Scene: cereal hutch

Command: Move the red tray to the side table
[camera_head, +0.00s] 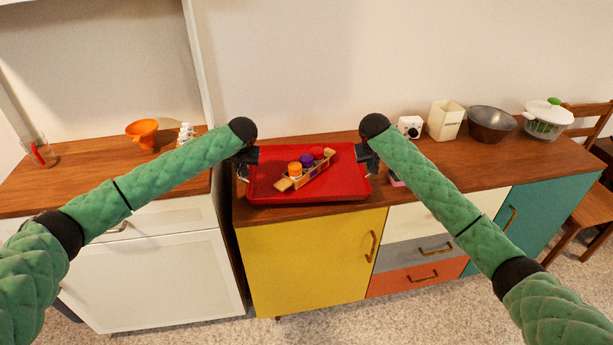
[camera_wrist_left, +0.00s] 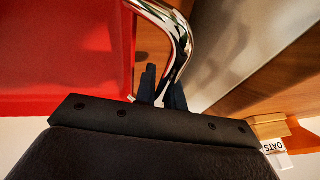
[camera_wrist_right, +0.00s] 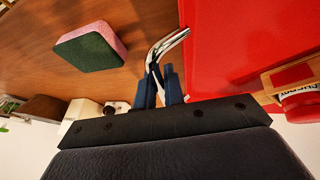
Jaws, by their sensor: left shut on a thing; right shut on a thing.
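The red tray (camera_head: 340,185) is on or just above the wooden top of the low cabinet with the yellow door. It carries a small wooden caddy (camera_head: 318,177) with an orange-and-white, a purple and a red item in it. My left gripper (camera_head: 244,172) is at the tray's left end, shut on its chrome handle (camera_wrist_left: 170,35). My right gripper (camera_head: 369,166) is at the right end, shut on the other chrome handle (camera_wrist_right: 165,48). I cannot tell whether the tray touches the wood. No side table can be made out for certain.
A white box (camera_head: 410,127), a cream canister (camera_head: 445,120), a dark bowl (camera_head: 491,124) and a salad spinner (camera_head: 548,118) stand to the right. A green-and-pink sponge (camera_wrist_right: 90,48) lies near the right handle. An orange funnel (camera_head: 143,132) stands on the left counter. A wooden chair (camera_head: 585,210) is far right.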

